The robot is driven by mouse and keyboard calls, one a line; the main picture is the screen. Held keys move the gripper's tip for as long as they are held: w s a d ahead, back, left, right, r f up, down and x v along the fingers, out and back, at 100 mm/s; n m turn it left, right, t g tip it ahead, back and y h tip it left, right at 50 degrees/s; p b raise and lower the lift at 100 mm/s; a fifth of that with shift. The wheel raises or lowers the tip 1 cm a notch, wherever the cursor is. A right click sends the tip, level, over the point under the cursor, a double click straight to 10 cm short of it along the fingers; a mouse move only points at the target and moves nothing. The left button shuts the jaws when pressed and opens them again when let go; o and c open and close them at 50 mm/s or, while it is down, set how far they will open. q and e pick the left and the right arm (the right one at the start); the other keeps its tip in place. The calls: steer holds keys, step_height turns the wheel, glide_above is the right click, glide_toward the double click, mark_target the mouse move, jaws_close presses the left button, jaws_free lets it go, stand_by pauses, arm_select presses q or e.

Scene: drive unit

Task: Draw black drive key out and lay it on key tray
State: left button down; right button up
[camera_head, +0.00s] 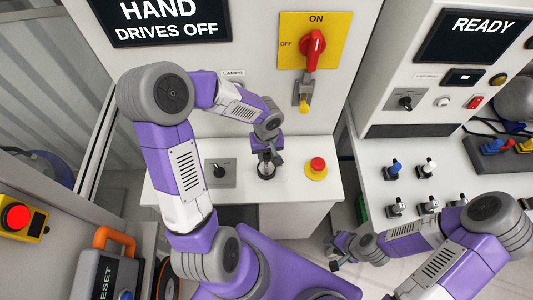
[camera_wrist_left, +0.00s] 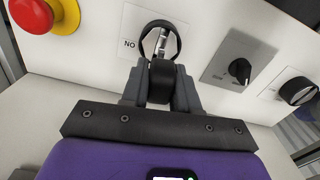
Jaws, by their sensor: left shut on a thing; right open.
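My left gripper (camera_head: 268,158) is over the white console and shut on the black drive key. In the left wrist view the black key head (camera_wrist_left: 161,80) sits between the fingers of my left gripper (camera_wrist_left: 160,90). I cannot tell how far the key is out of the switch. My right gripper (camera_head: 338,258) is open and empty, low between the console and the right-hand bench. I cannot make out a key tray for certain.
A red emergency button (camera_head: 317,165) on a yellow base and a black selector knob (camera_head: 219,171) flank the switch. A red rotary handle (camera_head: 313,48) is on the wall panel. Blue (camera_head: 394,168) and white (camera_head: 428,165) levers stand on the right bench.

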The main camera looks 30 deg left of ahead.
arm_select(q)
steer(key=shift+r+p, duration=1.35)
steer(key=shift+r, duration=0.95)
